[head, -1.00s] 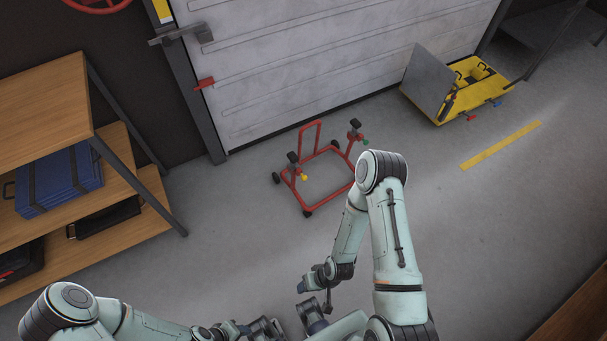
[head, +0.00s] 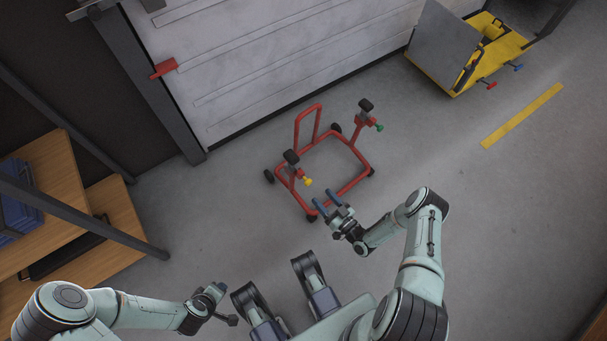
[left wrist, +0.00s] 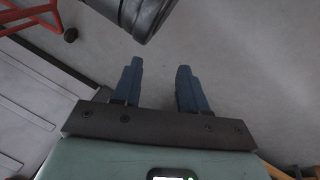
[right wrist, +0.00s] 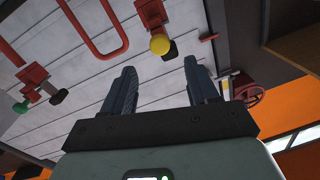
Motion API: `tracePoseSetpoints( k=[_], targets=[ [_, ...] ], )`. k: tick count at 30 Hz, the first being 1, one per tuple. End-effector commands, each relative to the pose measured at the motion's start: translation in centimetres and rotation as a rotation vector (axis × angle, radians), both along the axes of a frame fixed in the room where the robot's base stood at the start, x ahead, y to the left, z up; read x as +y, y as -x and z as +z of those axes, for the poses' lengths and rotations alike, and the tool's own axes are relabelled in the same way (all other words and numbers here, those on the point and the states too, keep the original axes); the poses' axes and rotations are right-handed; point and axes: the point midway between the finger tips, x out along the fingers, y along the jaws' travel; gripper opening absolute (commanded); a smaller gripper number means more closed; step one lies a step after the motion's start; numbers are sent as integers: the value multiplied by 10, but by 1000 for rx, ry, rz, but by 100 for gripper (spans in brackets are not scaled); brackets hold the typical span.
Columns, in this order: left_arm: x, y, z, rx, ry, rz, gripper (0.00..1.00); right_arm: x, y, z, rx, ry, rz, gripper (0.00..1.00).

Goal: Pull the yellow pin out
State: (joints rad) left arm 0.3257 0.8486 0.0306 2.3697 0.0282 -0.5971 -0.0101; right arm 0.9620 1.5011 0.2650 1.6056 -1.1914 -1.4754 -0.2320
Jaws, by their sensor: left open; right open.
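The yellow pin (head: 308,181) sits on the near left post of the red wheeled stand (head: 349,189). In the right wrist view the pin's round yellow knob (right wrist: 159,44) shows beyond and between the fingertips, apart from them. My right gripper (head: 325,197) is open and empty, just right of and below the pin in the head view, with blue fingers pointing toward the stand. My left gripper (left wrist: 160,66) is open and empty, low at the left in the head view, away from the stand. The pin's shaft is not clearly visible.
A green knob (head: 379,127) is on the stand's other post. A white ribbed door (head: 260,50) stands behind. A yellow lift with a grey plate (head: 440,45) is at the upper right. Wooden shelves (head: 60,170) are at the left. The floor around the stand is clear.

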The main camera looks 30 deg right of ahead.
Motion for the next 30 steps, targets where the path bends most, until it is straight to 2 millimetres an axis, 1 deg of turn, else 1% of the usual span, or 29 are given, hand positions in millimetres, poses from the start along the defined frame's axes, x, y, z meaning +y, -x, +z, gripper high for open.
tracePoseSetpoints(
  k=[1,9,12,15,18,21,29,30],
  targets=[
    [1,3,-5,11,0,1,43,2,-10,0,-3,1,2,59],
    [4,28,-29,94,5,5,43,12,-67,-1,0,-1,1,59],
    [5,36,-36,123,7,7,43,15,-85,-1,1,0,2,59],
    [6,43,-41,147,8,8,43,17,-98,-1,2,-1,0,59],
    [7,48,-44,163,9,9,43,18,-107,-1,3,-1,2,59],
    [7,50,-46,170,9,10,43,19,-112,0,2,-2,0,59],
    [7,51,-46,173,9,10,43,19,-113,0,3,-1,1,59],
    [7,51,-46,173,9,10,43,19,-113,0,3,-1,1,52]
  ],
)
